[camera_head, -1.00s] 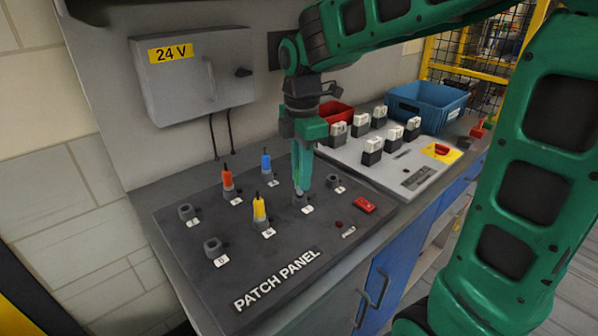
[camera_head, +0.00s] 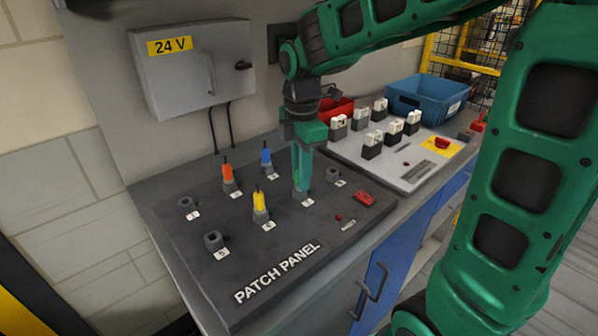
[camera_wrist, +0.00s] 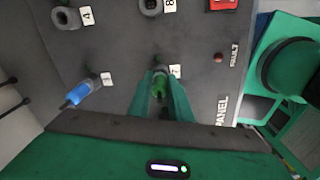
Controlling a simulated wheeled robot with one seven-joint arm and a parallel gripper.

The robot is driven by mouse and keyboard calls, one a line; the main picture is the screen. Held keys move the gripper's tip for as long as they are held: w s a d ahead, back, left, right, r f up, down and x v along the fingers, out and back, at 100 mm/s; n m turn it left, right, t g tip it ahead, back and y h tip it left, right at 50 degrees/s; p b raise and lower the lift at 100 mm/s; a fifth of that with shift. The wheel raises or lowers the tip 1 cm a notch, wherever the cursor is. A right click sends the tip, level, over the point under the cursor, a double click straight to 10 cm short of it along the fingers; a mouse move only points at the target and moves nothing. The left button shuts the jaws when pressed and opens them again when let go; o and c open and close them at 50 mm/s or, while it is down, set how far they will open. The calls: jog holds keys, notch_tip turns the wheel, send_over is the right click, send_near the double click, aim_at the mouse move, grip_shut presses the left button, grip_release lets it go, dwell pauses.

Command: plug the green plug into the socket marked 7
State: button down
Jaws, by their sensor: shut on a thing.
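My gripper (camera_head: 301,180) points straight down over the dark patch panel (camera_head: 185,262). It is shut on the green plug (camera_wrist: 159,88), which shows between the fingers in the wrist view. The fingers mostly hide the plug in the head view. The plug is in line with the socket (camera_wrist: 160,69) beside the label that looks like 7 (camera_wrist: 175,71). The plug's lower end is at this socket, but I cannot tell how deep it sits.
Orange (camera_head: 228,173), blue (camera_head: 266,155) and yellow (camera_head: 260,202) plugs stand upright in nearby sockets. Empty sockets (camera_head: 213,240) show at the front left and, in the wrist view, at label 8 (camera_wrist: 150,6). A red switch (camera_head: 364,198) lies right of my gripper.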

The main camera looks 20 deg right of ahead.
jog(key=shift+f, duration=0.25)
jog(key=c, duration=1.5)
grip_release()
jog(key=shift+c, duration=0.2)
jog(key=shift+r, duration=0.1)
notch_tip(320, 180, up, 11)
jog(key=shift+f, duration=0.2)
